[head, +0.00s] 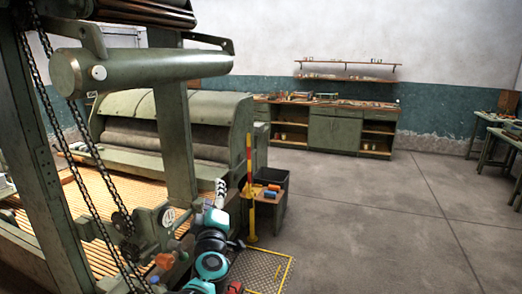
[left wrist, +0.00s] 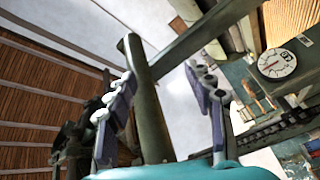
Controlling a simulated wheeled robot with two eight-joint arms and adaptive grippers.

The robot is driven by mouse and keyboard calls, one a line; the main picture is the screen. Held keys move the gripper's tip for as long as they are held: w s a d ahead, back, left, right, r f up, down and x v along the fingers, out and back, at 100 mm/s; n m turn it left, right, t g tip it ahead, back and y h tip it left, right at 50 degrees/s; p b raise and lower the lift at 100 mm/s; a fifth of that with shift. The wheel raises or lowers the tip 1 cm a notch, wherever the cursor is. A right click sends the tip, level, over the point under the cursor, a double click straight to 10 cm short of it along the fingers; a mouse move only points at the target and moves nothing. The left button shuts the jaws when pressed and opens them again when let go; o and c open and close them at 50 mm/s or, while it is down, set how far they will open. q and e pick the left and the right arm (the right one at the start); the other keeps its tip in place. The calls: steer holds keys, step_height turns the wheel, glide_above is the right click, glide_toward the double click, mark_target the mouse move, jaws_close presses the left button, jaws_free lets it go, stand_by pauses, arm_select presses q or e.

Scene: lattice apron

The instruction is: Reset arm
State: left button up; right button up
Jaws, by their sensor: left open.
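My left gripper (head: 221,188) is raised at the end of my white and teal arm, beside the green machine and just left of the yellow and red post. The left wrist view shows its two fingers (left wrist: 159,75) spread apart. No object is held between them. A green bar of the machine (left wrist: 145,95) shows behind the gap; I cannot tell how far off it is. My right gripper is not in view.
The green machine (head: 180,108) with its slatted bed (head: 130,185) and hanging chains (head: 62,125) fills the left. The post (head: 249,190) and a small cabinet (head: 270,213) stand close to my arm. Workbenches (head: 335,128) line the back. The floor (head: 380,215) at right is clear.

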arm_select(q)
steer(key=s+d+f+m+g+h, duration=0.45)
steer(key=s+f+m+h, duration=0.25)
steer(key=s+f+m, duration=0.5)
steer(key=s+a+f+g+y, duration=0.2)
steer(key=s+a+f+g, duration=0.1)
steer(key=s+a+f, duration=0.2)
steer(key=s+a+f+m+g+y, duration=0.1)
steer(key=s+a+f+g, duration=0.3)
steer(key=s+f, duration=0.6)
steer(key=shift+s+a+f+m+y, duration=0.2)
steer(key=shift+s+a+m+y, duration=0.15)
steer(key=shift+s+y, duration=0.4)
